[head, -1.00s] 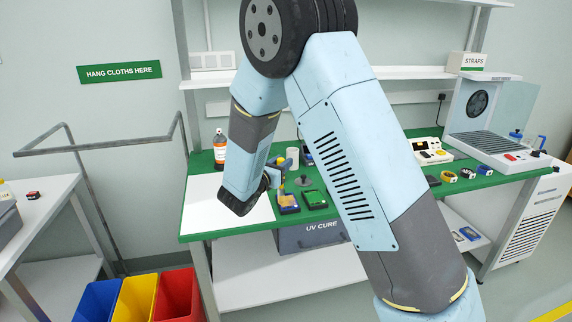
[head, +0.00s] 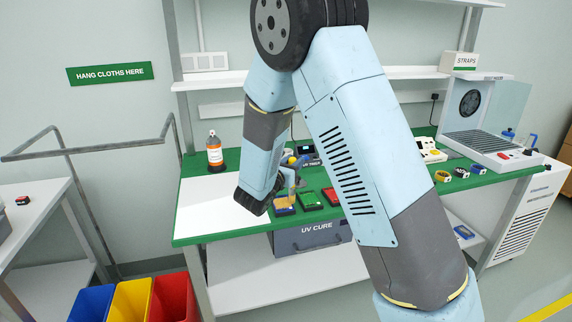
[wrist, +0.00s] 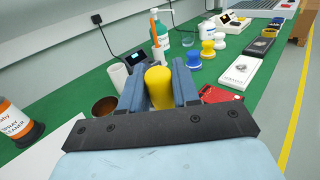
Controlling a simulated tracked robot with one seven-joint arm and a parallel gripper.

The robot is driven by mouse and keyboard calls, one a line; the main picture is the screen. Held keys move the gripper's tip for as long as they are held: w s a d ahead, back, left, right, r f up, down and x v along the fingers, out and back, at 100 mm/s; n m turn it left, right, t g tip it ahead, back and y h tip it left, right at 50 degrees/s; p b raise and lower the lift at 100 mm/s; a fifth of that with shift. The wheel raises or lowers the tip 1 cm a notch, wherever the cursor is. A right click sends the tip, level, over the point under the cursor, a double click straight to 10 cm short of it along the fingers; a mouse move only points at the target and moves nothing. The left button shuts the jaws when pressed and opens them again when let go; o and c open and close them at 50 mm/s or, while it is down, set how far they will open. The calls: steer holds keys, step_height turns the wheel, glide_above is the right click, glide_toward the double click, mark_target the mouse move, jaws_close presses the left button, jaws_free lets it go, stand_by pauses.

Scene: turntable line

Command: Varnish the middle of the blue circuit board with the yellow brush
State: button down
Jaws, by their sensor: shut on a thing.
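My gripper (wrist: 158,92) is shut on the yellow brush (wrist: 158,86), its blue fingers on either side of the handle. In the head view, my gripper (head: 297,168) is above the front part of the green bench, with the brush pointing down. The blue circuit board (head: 285,211) lies flat near the front edge, just below the brush. The brush tip looks close over this board; I cannot tell whether it touches. In the wrist view the tip and the blue board are hidden behind my gripper.
A white sheet (head: 215,212) and a spray bottle (head: 214,153) are to the left. Cups, bottles and devices stand behind my gripper.

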steer(key=shift+d+r, duration=0.2)
steer(key=shift+r, duration=0.05)
step_height(320, 180, up, 2)
steer(key=shift+s+r, duration=0.1)
steer(key=shift+r, duration=0.05)
steer(key=shift+a+r, duration=0.15)
steer(key=shift+r, duration=2.4)
